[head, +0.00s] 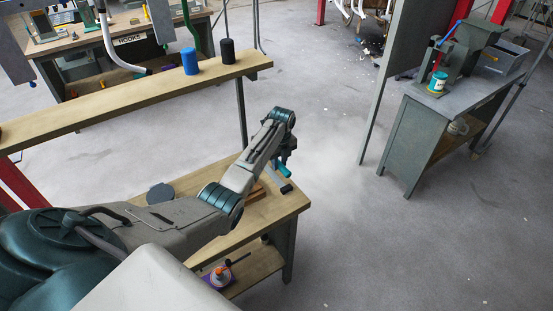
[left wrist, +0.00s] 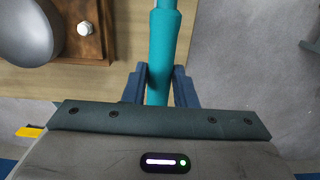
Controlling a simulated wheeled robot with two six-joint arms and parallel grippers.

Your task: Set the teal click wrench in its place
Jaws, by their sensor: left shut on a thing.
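The teal click wrench (left wrist: 165,45) shows in the left wrist view as a teal bar that runs up out of the top edge. My left gripper (left wrist: 160,88) is shut on it, with one blue finger on each side. In the head view my left gripper (head: 286,157) is over the right end of the wooden workbench (head: 262,222), and a bit of teal shows below it. The wrench's far end is out of the wrist view. My right gripper is not in view.
A shelf board (head: 140,95) with a blue cylinder (head: 190,61) and a black cylinder (head: 227,51) crosses behind my arm. A grey bench (head: 450,105) stands at right. Open floor (head: 350,220) lies right of the workbench.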

